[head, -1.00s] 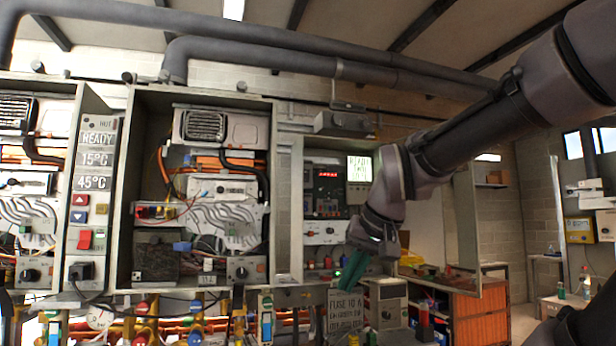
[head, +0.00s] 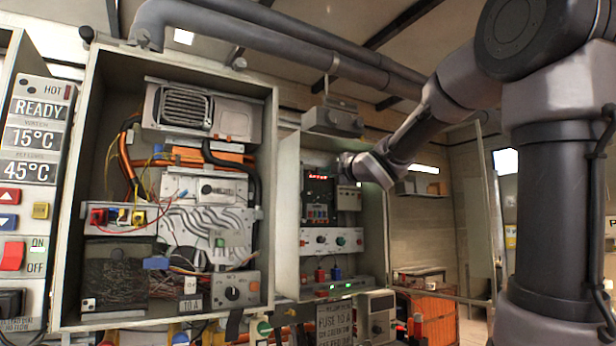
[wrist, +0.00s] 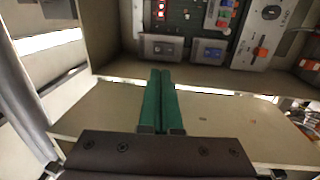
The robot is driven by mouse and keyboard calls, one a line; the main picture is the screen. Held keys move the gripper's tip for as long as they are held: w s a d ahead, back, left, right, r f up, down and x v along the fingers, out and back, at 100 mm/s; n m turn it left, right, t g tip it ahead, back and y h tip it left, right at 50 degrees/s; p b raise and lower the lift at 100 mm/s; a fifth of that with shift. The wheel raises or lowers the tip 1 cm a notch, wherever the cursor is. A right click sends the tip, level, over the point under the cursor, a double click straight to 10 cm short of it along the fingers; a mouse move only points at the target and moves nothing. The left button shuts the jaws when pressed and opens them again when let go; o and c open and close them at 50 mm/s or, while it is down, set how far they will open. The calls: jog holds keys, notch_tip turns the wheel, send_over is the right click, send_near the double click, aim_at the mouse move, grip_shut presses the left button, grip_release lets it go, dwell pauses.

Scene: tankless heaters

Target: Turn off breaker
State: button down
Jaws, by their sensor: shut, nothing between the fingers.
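My gripper (wrist: 160,76) has two green fingers pressed together with nothing between them. In the wrist view they point toward an open cabinet (wrist: 115,68) and are apart from its panel parts. In the head view my gripper is beside the right cabinet's upper right part, and its fingers cannot be made out there. A row of small breaker-like modules (head: 318,213) sits in that cabinet under a red display (head: 318,177). Red, white and blue modules (wrist: 222,14) show at the top of the wrist view. I cannot tell which one is the task's breaker.
A knob panel (head: 332,240) lies below the modules. A larger open cabinet (head: 68,200) with wiring stands left. A red ON/OFF switch (head: 12,256) is at the far left. The cabinet walls border my gripper's space. A meter box (head: 376,316) stands below right.

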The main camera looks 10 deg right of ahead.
jog(key=shift+w+a+r+n, duration=0.1)
jog(key=shift+r+n, duration=0.05)
jog(key=shift+n, duration=0.15)
jog(key=shift+w, duration=0.1)
jog(key=shift+x, duration=6.95)
jog(key=shift+a+r, duration=0.2)
